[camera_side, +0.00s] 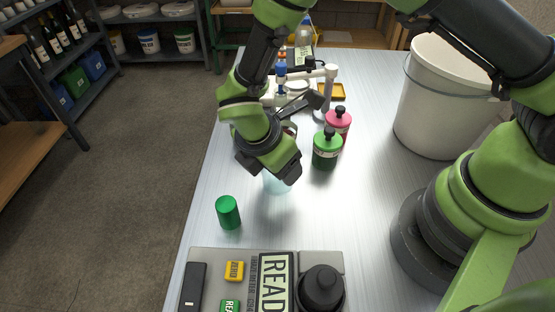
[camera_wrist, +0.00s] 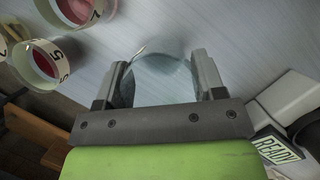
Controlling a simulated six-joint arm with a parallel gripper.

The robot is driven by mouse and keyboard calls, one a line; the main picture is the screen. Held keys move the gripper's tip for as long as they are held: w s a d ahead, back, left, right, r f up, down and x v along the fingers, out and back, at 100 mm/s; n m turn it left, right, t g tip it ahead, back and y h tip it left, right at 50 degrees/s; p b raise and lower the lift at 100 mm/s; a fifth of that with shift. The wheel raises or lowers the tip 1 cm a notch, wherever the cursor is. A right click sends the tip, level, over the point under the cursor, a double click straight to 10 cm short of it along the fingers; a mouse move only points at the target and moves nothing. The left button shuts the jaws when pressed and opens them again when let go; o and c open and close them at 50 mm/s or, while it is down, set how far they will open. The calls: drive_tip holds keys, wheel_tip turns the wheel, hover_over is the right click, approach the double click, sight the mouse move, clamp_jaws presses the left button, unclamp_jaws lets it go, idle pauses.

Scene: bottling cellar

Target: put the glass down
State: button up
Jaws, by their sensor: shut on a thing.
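The glass is clear with a faint blue tint. In the side view the glass (camera_side: 277,184) shows just below my gripper (camera_side: 283,172), mostly hidden behind the wrist. It is close to the metal table (camera_side: 330,215), but I cannot tell whether it touches it. In the wrist view the glass (camera_wrist: 160,78) sits between the two fingers of my gripper (camera_wrist: 163,75), which are shut on its sides.
A green cylinder (camera_side: 228,212) stands left of the glass. A green bottle (camera_side: 326,149) and a red bottle (camera_side: 338,122) stand behind it to the right. A control panel (camera_side: 212,262) lies in front; a white bucket (camera_side: 440,110) stands at right.

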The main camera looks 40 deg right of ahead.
drive_tip(key=shift+f, duration=0.15)
drive_tip(key=o, duration=1)
drive_tip(key=shift+c, duration=0.2)
drive_tip(key=v, duration=1.2)
drive_tip(key=s+d+r+m+t+y, duration=0.2)
drive_tip(key=s+d+r+m+y, duration=0.2)
drive_tip(key=d+r+m, duration=0.55)
drive_tip(key=s+d+r+m+t+y, duration=0.1)
drive_tip(key=s+r+m+t, duration=0.1)
drive_tip(key=s+m, duration=0.3)
drive_tip(key=s+d+r+m+t+y, duration=0.1)
drive_tip(key=s+d+r+m+t, duration=0.1)
drive_tip(key=m, duration=0.5)
drive_tip(key=shift+s+d+r+m+t, duration=0.35)
drive_tip(key=shift+s+r+t, duration=0.25)
drive_tip(key=shift+s+r, duration=0.85)
